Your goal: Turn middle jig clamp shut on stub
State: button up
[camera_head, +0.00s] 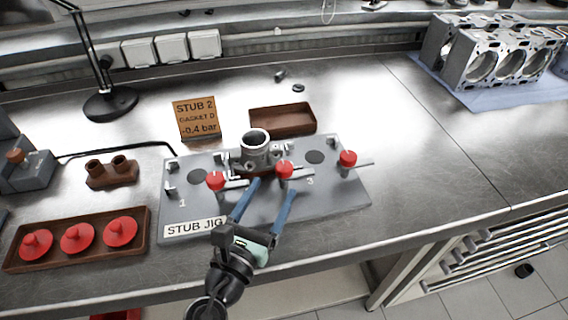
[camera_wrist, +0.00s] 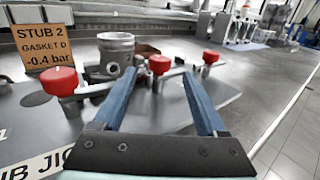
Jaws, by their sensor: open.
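The stub (camera_head: 255,147), a grey metal cylinder with an open top, stands upright at the middle of the grey jig plate (camera_head: 335,200); it also shows in the wrist view (camera_wrist: 115,50). The middle clamp (camera_head: 285,168) has a red knob and stands just right of the stub. Its bar appears to point right, away from the stub, though partly hidden. My gripper (camera_head: 273,186) is open with blue fingers. In the wrist view, the middle clamp's red knob (camera_wrist: 159,65) appears between the fingertips (camera_wrist: 158,73), apparently just beyond them. Contact cannot be told.
Red-knobbed clamps stand left (camera_head: 216,181) and right (camera_head: 348,158) of the middle one. A brown tray (camera_head: 283,132) and orange sign (camera_head: 196,118) stand behind. A tray of red caps (camera_head: 58,255) lies left. The bench right of the jig is clear.

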aim_at(281, 174)
jog(key=x, duration=0.7)
jog(key=shift+w, duration=0.2)
grip_shut()
